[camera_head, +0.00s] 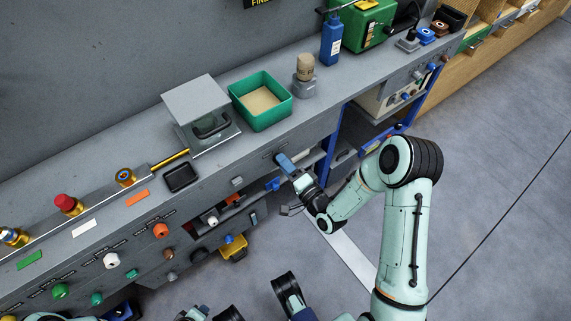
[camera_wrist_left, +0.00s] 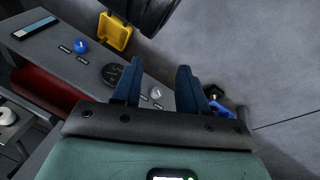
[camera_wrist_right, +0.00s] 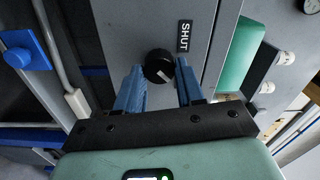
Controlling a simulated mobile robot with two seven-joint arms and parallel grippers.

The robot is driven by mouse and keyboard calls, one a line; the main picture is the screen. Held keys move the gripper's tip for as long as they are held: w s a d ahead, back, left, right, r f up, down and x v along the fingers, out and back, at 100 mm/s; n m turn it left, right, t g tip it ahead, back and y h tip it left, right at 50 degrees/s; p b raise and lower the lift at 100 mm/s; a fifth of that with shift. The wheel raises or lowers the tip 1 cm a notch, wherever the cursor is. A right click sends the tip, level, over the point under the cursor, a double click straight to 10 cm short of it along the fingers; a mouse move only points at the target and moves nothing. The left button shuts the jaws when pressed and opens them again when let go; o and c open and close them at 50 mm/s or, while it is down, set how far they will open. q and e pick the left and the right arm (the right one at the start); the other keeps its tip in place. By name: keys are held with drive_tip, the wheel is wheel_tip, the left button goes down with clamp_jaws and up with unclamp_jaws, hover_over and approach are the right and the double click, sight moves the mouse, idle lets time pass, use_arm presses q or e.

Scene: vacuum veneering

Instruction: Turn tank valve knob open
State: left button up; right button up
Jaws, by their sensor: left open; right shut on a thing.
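A round black knob (camera_wrist_right: 157,64) with a white pointer mark sits on a grey panel in the right wrist view. A black label reading SHUT (camera_wrist_right: 184,36) is on the panel just above and to the right of it. The pointer mark faces the lower right of that picture, away from the label. My right gripper (camera_wrist_right: 160,82) has its blue fingers on either side of the knob and is shut on it.
Below the left fingers are a blue knob (camera_wrist_left: 80,45), a black dial (camera_wrist_left: 112,75) and a white knob (camera_wrist_left: 156,93). A yellow bin (camera_head: 233,249) hangs low. A green tray (camera_head: 261,99) stands on the bench. The floor at right is clear.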

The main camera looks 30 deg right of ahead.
drive_tip(key=shift+f, duration=0.1)
drive_tip(key=o, duration=1)
drive_tip(key=shift+o, duration=0.2)
use_arm(q)
drive_tip(key=s+d+r+g+p, duration=0.1)
drive_tip(key=s+d+r+p, duration=0.1)
drive_tip(key=s, duration=0.3)
drive_tip(key=shift+s+d+r+g+h+p, duration=0.2)
drive_tip(key=shift+d+r+g+h+p, duration=0.15)
drive_tip(key=shift+r+p, duration=0.45)
use_arm(e)
drive_tip(key=s+d, duration=0.1)
drive_tip(key=s, duration=1.2)
drive_tip(key=shift+s, duration=0.2)
